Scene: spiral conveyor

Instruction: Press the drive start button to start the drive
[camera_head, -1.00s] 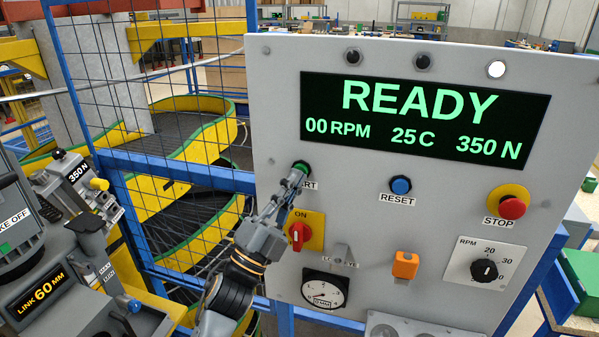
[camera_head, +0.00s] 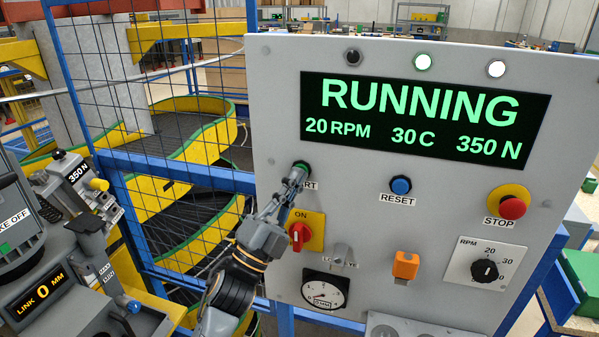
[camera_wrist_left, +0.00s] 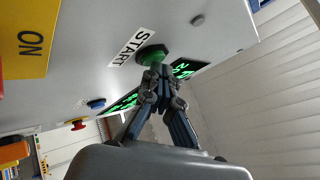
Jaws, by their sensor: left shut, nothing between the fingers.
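The green start button (camera_head: 303,167) is on the left of the grey control panel (camera_head: 275,90), and its START label is partly hidden by my gripper. My left gripper (camera_head: 297,176) is shut and empty, with its fingertips at the button, seemingly touching it. In the left wrist view the closed fingertips (camera_wrist_left: 158,68) meet the green button (camera_wrist_left: 152,54). The display (camera_head: 425,118) reads RUNNING, 20 RPM, 30 C, 350 N. The middle lamp (camera_head: 423,62) and right lamp (camera_head: 496,69) are lit. My right gripper is not in view.
A blue reset button (camera_head: 401,185), red stop button (camera_head: 512,208), red switch (camera_head: 299,235) at ON, orange control (camera_head: 405,265) and RPM knob (camera_head: 485,270) share the panel. A blue mesh fence (camera_head: 160,90) and the yellow spiral conveyor (camera_head: 215,125) stand to the left.

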